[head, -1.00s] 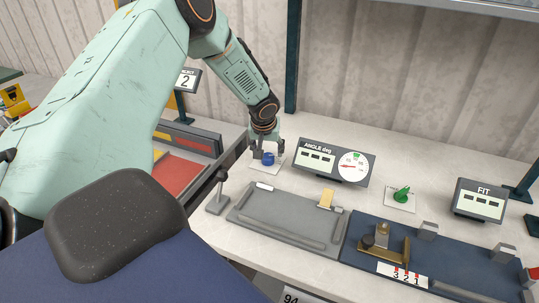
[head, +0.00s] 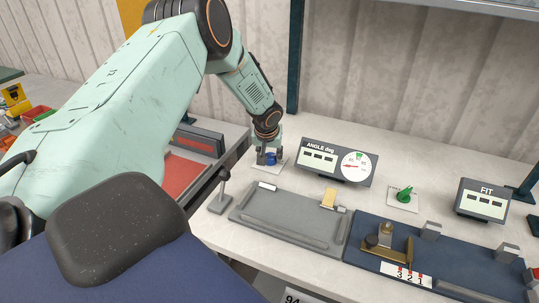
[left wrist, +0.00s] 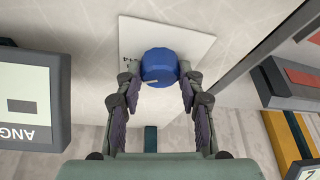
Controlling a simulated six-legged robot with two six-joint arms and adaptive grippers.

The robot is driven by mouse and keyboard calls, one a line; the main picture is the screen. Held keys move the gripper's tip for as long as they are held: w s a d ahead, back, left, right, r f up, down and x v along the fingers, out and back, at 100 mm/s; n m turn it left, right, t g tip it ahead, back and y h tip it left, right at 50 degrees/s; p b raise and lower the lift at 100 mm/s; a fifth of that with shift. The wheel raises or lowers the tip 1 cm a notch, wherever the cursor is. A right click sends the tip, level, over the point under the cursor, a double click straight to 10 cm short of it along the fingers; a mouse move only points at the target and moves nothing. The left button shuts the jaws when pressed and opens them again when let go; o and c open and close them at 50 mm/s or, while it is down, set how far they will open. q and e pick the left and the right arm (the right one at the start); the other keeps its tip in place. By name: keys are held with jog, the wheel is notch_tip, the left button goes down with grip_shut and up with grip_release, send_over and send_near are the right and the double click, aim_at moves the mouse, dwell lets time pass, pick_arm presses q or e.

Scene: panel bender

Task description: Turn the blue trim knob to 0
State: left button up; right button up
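The blue trim knob (head: 270,158) stands on a white plate at the back of the bench, left of the ANGLE display. In the left wrist view the knob (left wrist: 160,66) sits between the two fingertips of my left gripper (left wrist: 160,72). The fingers are drawn in against its two sides. A small pale mark shows on the knob's near edge. The plate (left wrist: 195,45) carries small print, partly hidden by the knob and a finger. In the head view my left gripper (head: 270,155) reaches down onto the knob from above. My right gripper is not in view.
The ANGLE deg display (head: 318,158) with its dial (head: 356,165) stands just right of the knob. A green knob (head: 404,194) and the FIT display (head: 482,201) are farther right. A grey tray (head: 290,218) and a small post with a lever (head: 220,198) are in front.

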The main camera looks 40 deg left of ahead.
pick_arm(q)
jog(key=c, duration=0.5)
jog(key=shift+d+r+n+g+y+p, duration=0.1)
jog(key=shift+n+g+y+p, duration=0.1)
jog(key=shift+n+p, duration=0.45)
jog(key=shift+r+n+g+y+p, duration=0.1)
jog(key=shift+n+y+p, duration=0.1)
jog(key=shift+n+p, duration=0.4)
jog(key=shift+w+n+p, duration=0.1)
jog(key=shift+n+p, duration=0.15)
jog(key=shift+p, duration=0.15)
jog(key=shift+f+n+g+y, duration=0.15)
jog(key=shift+n+g+y, duration=0.2)
jog(key=shift+n, duration=0.55)
jog(key=n, duration=0.1)
jog(key=n+g, duration=0.1)
jog(key=shift+w+f+n+y, duration=0.15)
jog(key=shift+n+y, duration=0.1)
jog(key=shift+n, duration=0.15)
jog(key=shift+n+g+b, duration=0.85)
jog(key=shift+n+b, duration=0.8)
jog(key=shift+n, duration=0.45)
